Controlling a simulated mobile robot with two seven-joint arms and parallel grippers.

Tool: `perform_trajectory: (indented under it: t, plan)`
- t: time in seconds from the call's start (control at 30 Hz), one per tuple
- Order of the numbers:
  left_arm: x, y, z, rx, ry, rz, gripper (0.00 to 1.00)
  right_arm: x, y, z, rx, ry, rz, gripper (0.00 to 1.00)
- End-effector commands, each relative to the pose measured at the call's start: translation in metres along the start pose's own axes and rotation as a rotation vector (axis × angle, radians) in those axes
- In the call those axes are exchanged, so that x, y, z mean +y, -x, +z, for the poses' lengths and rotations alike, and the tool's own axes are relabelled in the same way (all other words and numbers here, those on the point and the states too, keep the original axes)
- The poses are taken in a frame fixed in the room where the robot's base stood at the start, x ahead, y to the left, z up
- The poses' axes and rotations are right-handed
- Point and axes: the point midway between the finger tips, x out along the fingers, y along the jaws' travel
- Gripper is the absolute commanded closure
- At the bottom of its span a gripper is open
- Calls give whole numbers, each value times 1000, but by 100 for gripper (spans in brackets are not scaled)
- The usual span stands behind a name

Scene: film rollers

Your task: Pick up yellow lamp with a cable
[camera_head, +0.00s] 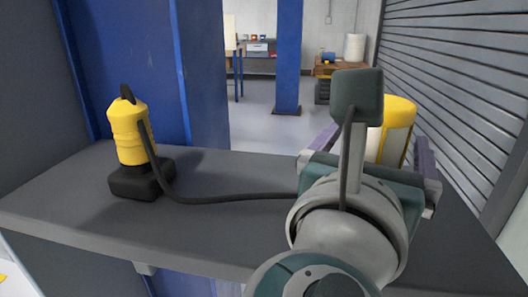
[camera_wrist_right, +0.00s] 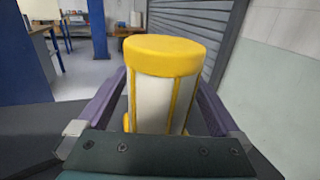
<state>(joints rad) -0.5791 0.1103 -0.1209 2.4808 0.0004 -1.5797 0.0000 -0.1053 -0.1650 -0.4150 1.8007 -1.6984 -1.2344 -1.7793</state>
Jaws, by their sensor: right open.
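A yellow and white lamp (camera_head: 397,122) stands upright on the grey shelf (camera_head: 235,172) at the right, partly hidden behind my right wrist. In the right wrist view the lamp (camera_wrist_right: 165,55) shows a yellow cap, a pale body and yellow bars. My right gripper (camera_wrist_right: 162,88) is open, with one purple finger on each side of the lamp; I cannot tell whether they touch it. A yellow unit (camera_head: 130,132) with a black base stands on the shelf at the left. A black cable (camera_head: 225,199) runs from it rightward behind my wrist; its far end is hidden. My left gripper is out of view.
A blue post (camera_head: 205,75) rises behind the shelf near the yellow unit. A grey slatted wall (camera_head: 450,75) stands close at the right. The shelf between the yellow unit and my wrist is clear except for the cable.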

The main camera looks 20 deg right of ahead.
Motion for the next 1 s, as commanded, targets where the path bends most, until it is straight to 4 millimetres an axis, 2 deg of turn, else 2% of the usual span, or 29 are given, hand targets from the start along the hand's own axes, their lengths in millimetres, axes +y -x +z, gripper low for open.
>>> perform_trajectory:
  t: [0.37, 1.0]
  plan:
    - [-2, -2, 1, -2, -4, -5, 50, 1, 4, 0, 1, -1, -1, 1]
    - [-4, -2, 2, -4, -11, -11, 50, 1, 4, 0, 1, 0, -1, 73]
